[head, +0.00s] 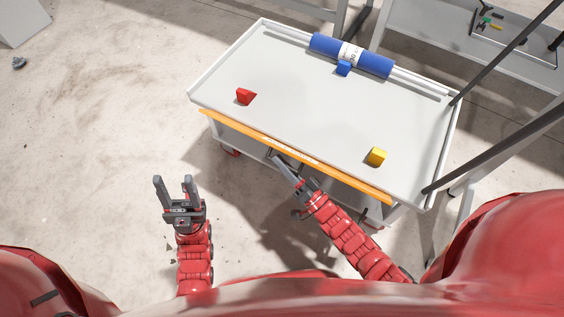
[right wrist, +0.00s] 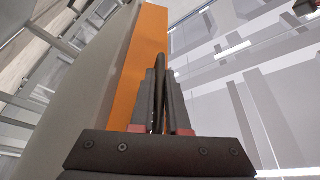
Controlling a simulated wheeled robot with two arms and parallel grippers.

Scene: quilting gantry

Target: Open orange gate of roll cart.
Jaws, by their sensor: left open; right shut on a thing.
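The orange gate (head: 240,127) runs as a long strip along the near side of the white roll cart (head: 300,90), up at the level of its top. My right gripper (head: 282,163) is at the outer side of the gate, near its middle. In the right wrist view it is shut on a thin dark handle (right wrist: 163,75) beside the orange face of the gate (right wrist: 147,50). How the handle joins the gate is hidden. My left gripper (head: 174,186) is open and empty, above the floor to the left of the cart.
On the cart top lie a red block (head: 245,96), a yellow block (head: 377,156), a blue block (head: 344,68) and a blue roll (head: 325,44) with a white label. Dark slanting bars (head: 500,150) stand at the cart's right.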

